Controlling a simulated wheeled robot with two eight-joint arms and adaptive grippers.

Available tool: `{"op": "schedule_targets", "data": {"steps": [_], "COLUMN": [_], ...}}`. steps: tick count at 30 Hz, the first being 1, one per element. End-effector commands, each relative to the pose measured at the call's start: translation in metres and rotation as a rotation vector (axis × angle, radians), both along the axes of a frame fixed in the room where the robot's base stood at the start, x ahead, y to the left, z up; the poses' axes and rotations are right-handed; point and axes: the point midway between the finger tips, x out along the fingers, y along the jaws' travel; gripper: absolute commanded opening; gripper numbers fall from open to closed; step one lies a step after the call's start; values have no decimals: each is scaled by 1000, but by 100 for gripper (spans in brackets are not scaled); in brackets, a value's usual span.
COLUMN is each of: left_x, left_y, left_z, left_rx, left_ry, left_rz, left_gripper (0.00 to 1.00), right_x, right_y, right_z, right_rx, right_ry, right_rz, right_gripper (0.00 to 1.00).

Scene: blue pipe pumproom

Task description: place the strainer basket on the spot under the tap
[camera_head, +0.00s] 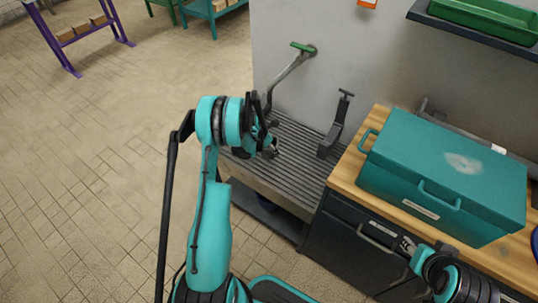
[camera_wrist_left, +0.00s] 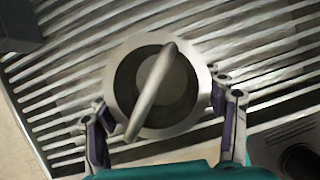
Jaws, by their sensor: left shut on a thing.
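The strainer basket (camera_wrist_left: 126,75) is a round metal cup with a pale rim, a dark inside and a bar handle across its top, in the left wrist view. The fingers of my left gripper (camera_wrist_left: 160,98) are on both sides of it, shut on it, above the slatted grating. In the head view my left gripper (camera_head: 269,148) is over the grating (camera_head: 300,160); the arm hides most of the basket. The tap (camera_head: 285,75) has a green handle, and its pipe slopes down from the wall behind my gripper. My right gripper (camera_head: 408,246) is at the lower right, its jaw opening unclear.
A black upright fitting (camera_head: 336,125) stands at the grating's right end. To the right a wooden counter (camera_head: 348,168) bears a large teal box (camera_head: 440,175). A dark shelf (camera_head: 470,30) with a green tray (camera_head: 490,18) hangs above. The tiled floor (camera_head: 90,180) at left is open.

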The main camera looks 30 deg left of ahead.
Motion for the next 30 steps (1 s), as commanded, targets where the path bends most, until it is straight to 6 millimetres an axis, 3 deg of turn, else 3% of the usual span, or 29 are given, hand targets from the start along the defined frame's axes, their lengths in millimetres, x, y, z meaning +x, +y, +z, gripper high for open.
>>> {"op": "schedule_targets", "data": {"steps": [6,16,17,19,30], "left_x": [0,0,0,0,0], "left_y": [0,0,0,0,0], "left_z": [-35,-35,-35,-35,-32], "left_rx": [0,0,0,0,0], "left_ry": [0,0,0,0,0], "left_rz": [0,0,0,0,0], "left_gripper": [36,36,74,90,90], "right_x": [0,0,0,0,0], "right_y": [0,0,0,0,0], "right_z": [-19,-17,-17,-17,-17], "right_rx": [0,0,0,0,0], "right_ry": [0,0,0,0,0], "right_rz": [0,0,0,0,0], "right_gripper": [40,40,40,40,40]}}
